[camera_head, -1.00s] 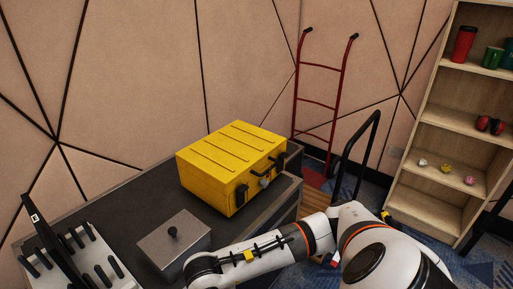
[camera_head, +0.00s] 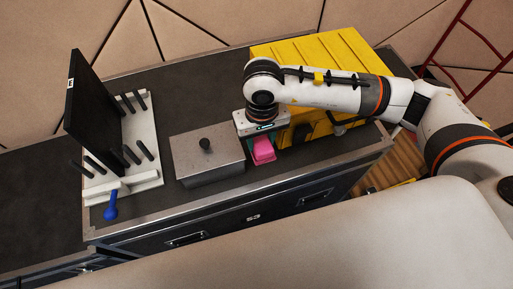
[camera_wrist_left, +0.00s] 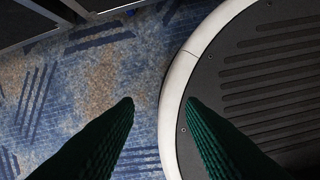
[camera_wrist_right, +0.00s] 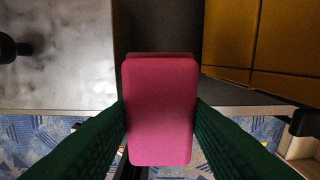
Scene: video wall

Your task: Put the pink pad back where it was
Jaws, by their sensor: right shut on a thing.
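The pink pad (camera_head: 263,151) is between the fingers of my right gripper (camera_head: 262,146), over the dark table top between the grey metal box and the yellow case. In the right wrist view the pad (camera_wrist_right: 160,112) fills the gap between both green fingers, which touch its sides; a darker pink strip shows along its far edge. I cannot tell whether the pad touches the surface below. My left gripper (camera_wrist_left: 160,103) is out of the head view; its wrist view shows the fingers apart and empty above the floor and a dark ribbed round platform.
A grey box with a black knob (camera_head: 208,158) stands close left of the pad. The yellow case (camera_head: 345,50) is close behind and right. A white pegged rack (camera_head: 145,180) with a black panel (camera_head: 93,95) and a blue-ended tool (camera_head: 111,206) stands left.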

